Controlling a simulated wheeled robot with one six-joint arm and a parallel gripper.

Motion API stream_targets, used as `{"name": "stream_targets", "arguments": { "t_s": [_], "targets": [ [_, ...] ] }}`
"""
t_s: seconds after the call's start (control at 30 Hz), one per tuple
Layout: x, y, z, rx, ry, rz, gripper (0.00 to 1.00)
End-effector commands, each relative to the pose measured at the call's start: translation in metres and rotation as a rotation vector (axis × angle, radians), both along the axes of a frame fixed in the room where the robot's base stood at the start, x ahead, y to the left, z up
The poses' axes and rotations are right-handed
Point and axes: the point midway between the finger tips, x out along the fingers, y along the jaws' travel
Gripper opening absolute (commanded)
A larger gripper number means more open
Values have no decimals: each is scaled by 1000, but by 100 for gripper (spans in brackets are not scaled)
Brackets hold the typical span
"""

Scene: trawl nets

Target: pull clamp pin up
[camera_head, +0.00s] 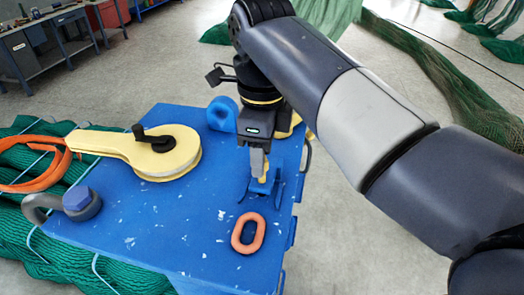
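My gripper (261,172) points straight down over the right side of a blue table. Its grey fingers are close together in this view, right above a small blue clamp-like bracket (264,188). A small yellow piece (265,172), which looks like the clamp pin, shows upright between the fingers' lower end and the bracket. The fingers hide part of it. I cannot tell whether they grip it or only stand beside it.
Green nets (35,250) lie left. The table's front middle is clear.

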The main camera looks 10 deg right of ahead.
Motion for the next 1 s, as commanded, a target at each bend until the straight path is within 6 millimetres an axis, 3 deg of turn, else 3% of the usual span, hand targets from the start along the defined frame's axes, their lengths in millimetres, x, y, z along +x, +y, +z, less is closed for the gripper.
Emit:
{"name": "stream_targets", "arguments": {
  "t_s": [0.27, 0.8, 1.0],
  "targets": [
    [0, 0, 8, -2, 4, -1, 44],
    [0, 0, 97, 0, 0, 0, 44],
    [-1, 0, 108, 0, 0, 0, 44]
  ]
}}
